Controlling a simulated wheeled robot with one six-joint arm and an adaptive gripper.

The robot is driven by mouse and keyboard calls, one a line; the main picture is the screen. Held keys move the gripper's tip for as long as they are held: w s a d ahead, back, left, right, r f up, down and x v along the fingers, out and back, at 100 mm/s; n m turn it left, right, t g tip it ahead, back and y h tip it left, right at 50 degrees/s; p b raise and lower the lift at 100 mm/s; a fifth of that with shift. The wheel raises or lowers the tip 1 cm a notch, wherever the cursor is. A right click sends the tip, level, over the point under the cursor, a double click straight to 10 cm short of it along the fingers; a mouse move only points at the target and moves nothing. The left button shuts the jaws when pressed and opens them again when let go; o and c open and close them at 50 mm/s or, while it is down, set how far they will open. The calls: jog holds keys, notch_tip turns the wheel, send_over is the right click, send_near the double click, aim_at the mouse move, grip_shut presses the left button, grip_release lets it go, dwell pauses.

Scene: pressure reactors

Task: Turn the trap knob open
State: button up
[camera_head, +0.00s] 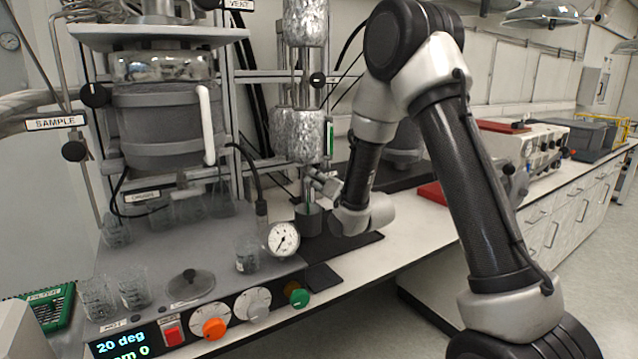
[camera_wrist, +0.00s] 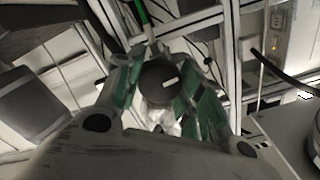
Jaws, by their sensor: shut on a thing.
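The trap knob (camera_wrist: 160,84) is a dark round knob with a white pointer mark, seen in the wrist view. My gripper (camera_wrist: 164,78) has its green-padded fingers on either side of the knob and is shut on it. In the head view my gripper (camera_head: 318,184) is just below the foil-wrapped column (camera_head: 298,135) and above a grey cup (camera_head: 308,219). I cannot make out the knob in the head view, where the gripper and wrist crowd that spot. The white mark lies slightly tilted from horizontal in the wrist view.
The reactor vessel (camera_head: 165,120) stands left on its frame. A pressure gauge (camera_head: 283,239), a glass beaker (camera_head: 247,253) and a panel with an orange knob (camera_head: 214,328) and a green knob (camera_head: 299,297) are close by. The bench (camera_head: 395,250) is bare in front of the dark mat.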

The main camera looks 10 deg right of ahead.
jog(key=n, duration=1.2)
jog(key=shift+f, duration=0.1)
jog(key=shift+n, duration=2.1)
jog(key=o, duration=0.8)
jog(key=shift+c, duration=0.2)
jog(key=v, duration=0.7)
jog(key=shift+s, duration=0.25)
